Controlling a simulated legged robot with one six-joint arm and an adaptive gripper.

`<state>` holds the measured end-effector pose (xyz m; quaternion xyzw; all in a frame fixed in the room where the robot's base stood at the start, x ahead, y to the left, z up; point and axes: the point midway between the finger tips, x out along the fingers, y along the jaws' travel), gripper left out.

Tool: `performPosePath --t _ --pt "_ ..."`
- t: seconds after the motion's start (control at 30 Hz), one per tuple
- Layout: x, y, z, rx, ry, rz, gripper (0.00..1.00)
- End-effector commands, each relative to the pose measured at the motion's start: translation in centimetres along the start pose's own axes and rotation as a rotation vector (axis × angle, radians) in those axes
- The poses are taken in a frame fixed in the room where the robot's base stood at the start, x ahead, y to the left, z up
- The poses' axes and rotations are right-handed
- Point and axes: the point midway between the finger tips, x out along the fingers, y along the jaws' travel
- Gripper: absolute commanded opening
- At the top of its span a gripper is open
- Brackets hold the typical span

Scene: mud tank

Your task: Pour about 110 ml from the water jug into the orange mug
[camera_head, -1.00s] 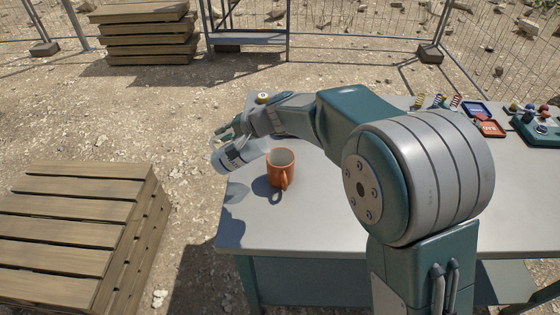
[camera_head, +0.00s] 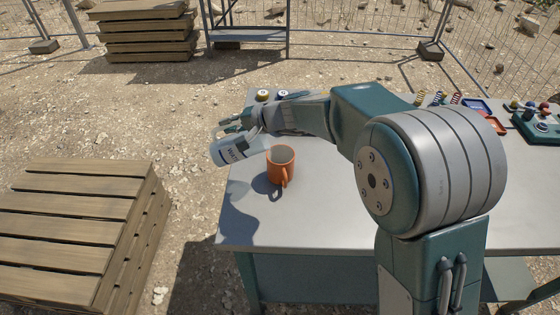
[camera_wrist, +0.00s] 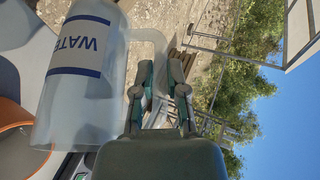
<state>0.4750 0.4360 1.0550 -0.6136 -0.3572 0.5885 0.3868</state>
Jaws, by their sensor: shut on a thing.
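The water jug (camera_head: 234,150) is a clear container with a white label. My gripper (camera_head: 232,124) is shut on it and holds it tilted above the table's left end, just left of the orange mug. In the wrist view, the jug (camera_wrist: 84,90) fills the left side, with its handle by the fingers (camera_wrist: 162,80). The orange mug (camera_head: 281,168) stands upright on the table, handle toward the camera. Its rim also shows at the left edge of the wrist view (camera_wrist: 14,116). I cannot make out a stream or the water level in the mug.
The grey table (camera_head: 320,220) is clear around the mug. Two small round objects (camera_head: 273,94) lie at its back left. Coloured trays (camera_head: 478,106) and a green control box (camera_head: 540,124) are at the right. A pallet stack (camera_head: 80,230) stands left of the table.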

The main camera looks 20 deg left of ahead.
Motion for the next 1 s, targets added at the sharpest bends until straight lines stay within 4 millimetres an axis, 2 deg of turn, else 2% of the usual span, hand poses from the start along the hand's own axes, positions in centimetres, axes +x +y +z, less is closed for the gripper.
performPosePath --t 1.0 --pt "-1.2 -0.3 -0.4 0.034 -0.018 -0.08 0.0"
